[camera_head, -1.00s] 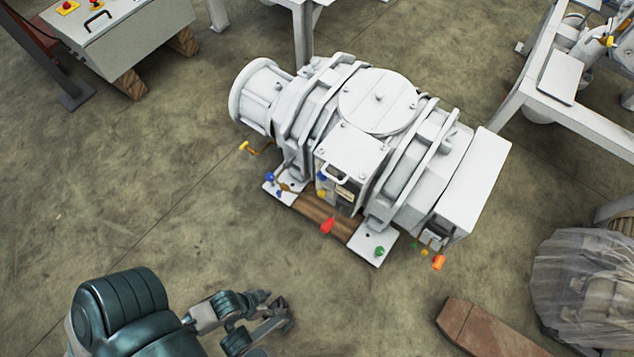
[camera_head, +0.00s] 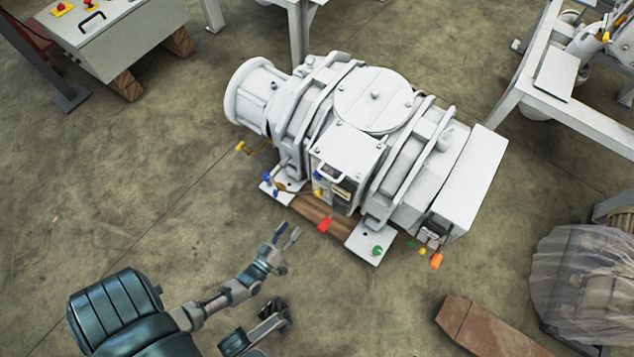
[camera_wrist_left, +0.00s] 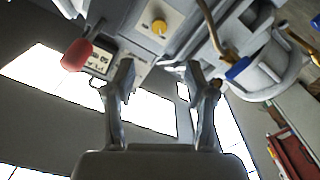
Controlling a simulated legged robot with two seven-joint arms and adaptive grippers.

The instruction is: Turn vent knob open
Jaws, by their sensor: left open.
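The white vacuum machine (camera_head: 345,145) carries several coloured knobs along its near side; I cannot tell which is the vent knob. They include a blue knob (camera_head: 267,178), a yellow knob (camera_head: 318,193), a red knob (camera_head: 324,225), a green knob (camera_head: 377,251) and an orange knob (camera_head: 436,260). My left gripper (camera_head: 287,234) is open and empty, short of the red knob. In the left wrist view, a red knob (camera_wrist_left: 77,54) is left of the open fingers (camera_wrist_left: 160,75), a yellow knob (camera_wrist_left: 159,27) is beyond them, and a blue one (camera_wrist_left: 238,68) is right. My right gripper (camera_head: 272,308) shows only partly, lower down.
A control box (camera_head: 120,35) on wooden blocks stands at the upper left. A white frame (camera_head: 560,120) stands at the right. A brown beam (camera_head: 485,330) and a plastic-wrapped item (camera_head: 585,280) lie at the lower right. The floor left of the machine is clear.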

